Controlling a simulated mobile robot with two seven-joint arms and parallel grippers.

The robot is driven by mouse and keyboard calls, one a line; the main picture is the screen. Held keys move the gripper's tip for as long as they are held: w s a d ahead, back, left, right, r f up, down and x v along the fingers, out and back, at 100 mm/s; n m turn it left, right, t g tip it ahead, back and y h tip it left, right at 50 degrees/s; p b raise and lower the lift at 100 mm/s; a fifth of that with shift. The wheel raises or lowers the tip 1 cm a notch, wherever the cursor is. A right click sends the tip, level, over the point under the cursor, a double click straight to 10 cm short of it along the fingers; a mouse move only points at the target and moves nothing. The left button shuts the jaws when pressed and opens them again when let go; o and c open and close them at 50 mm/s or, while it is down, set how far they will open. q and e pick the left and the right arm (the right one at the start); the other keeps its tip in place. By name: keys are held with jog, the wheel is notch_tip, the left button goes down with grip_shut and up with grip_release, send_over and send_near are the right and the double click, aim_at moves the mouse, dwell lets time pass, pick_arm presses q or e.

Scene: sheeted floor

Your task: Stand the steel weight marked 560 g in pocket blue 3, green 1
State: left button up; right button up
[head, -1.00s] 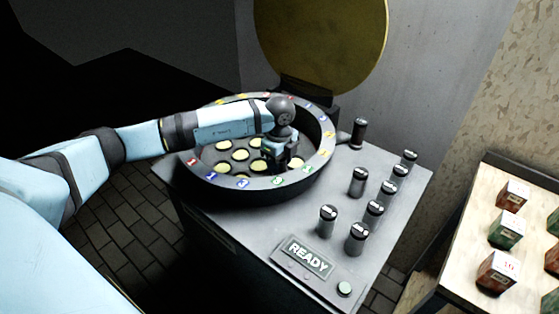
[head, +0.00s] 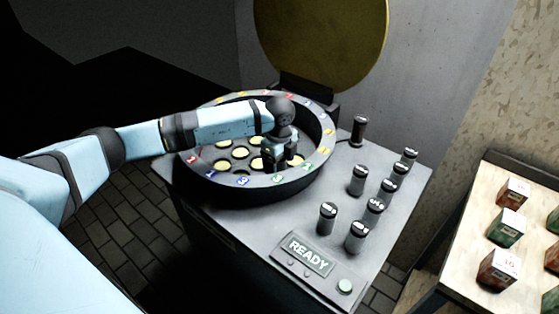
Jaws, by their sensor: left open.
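My left gripper (head: 282,163) is open and points down inside the round black drum (head: 225,188), at its right side. The drum's floor has several pale yellow round pockets (head: 239,153), and its rim carries coloured number tags (head: 243,181). The gripper and wrist hide the pockets beneath them. I cannot tell whether a weight stands between the fingers. Several steel weights (head: 327,218) with dark bodies and white-marked tops stand upright on the grey bench right of the drum. Their marks are too small to read surely. My right gripper is not in view.
A READY panel (head: 309,256) with a green button (head: 345,286) is at the bench's front. A yellow disc (head: 320,35) rises behind the drum. A side table (head: 470,220) at right holds several boxes.

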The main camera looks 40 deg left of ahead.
pick_arm(q)
notch_tip(320, 180, up, 14)
jog(key=p, duration=0.1)
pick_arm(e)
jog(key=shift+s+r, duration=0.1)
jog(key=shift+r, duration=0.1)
